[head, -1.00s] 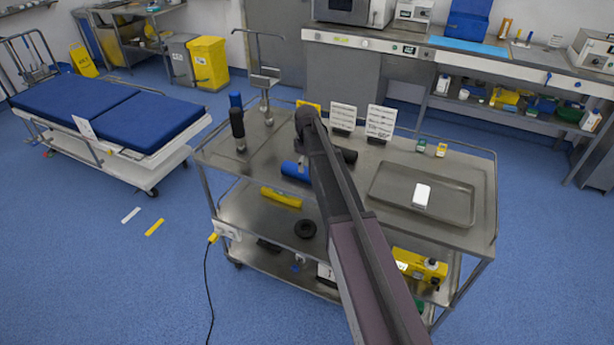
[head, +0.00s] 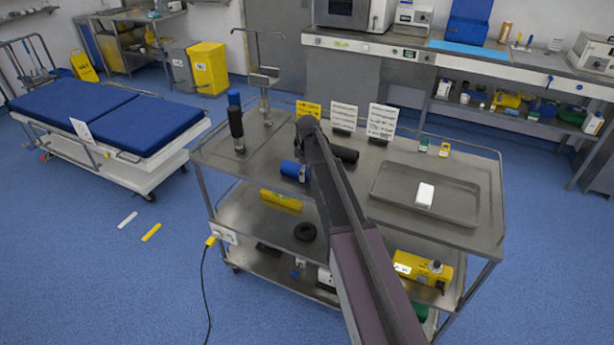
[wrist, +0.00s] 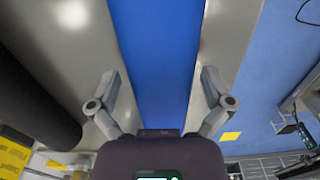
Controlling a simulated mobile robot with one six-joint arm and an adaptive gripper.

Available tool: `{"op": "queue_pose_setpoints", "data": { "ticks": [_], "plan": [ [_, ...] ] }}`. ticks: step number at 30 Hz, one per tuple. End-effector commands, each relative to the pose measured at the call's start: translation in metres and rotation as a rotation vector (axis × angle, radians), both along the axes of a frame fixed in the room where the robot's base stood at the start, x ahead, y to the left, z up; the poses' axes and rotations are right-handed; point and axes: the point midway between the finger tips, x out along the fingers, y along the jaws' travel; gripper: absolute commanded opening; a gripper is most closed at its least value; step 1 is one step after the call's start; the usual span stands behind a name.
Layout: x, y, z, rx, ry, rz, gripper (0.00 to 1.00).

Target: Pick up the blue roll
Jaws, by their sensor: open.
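The blue roll (head: 289,169) lies on the top shelf of the steel trolley (head: 405,165) in the head view, partly hidden by my arm. In the wrist view the blue roll (wrist: 155,45) is a broad blue band running down the middle. My gripper (wrist: 158,78) is open, one finger on each side of the roll. I cannot tell whether the fingers touch it. In the head view my gripper is mostly hidden behind my arm; a small grey part shows at the roll's right end.
A black roll (head: 345,154) lies just right of the blue one and fills the left of the wrist view (wrist: 30,100). A dark upright handle (head: 236,124) stands at the trolley's left. White sign cards (head: 381,121) and a steel tray (head: 455,207) are to the right.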

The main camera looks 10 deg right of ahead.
Motion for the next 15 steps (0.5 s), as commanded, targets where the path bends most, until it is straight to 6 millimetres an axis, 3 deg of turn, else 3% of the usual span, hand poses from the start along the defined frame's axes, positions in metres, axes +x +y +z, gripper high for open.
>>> {"op": "queue_pose_setpoints", "data": {
  "ticks": [11,15],
  "plan": [
    [0.0000,-0.0002,0.0001,0.000,0.000,0.000,0.97],
    [0.0000,-0.0003,0.0001,0.000,0.000,0.000,0.55]
  ]
}}
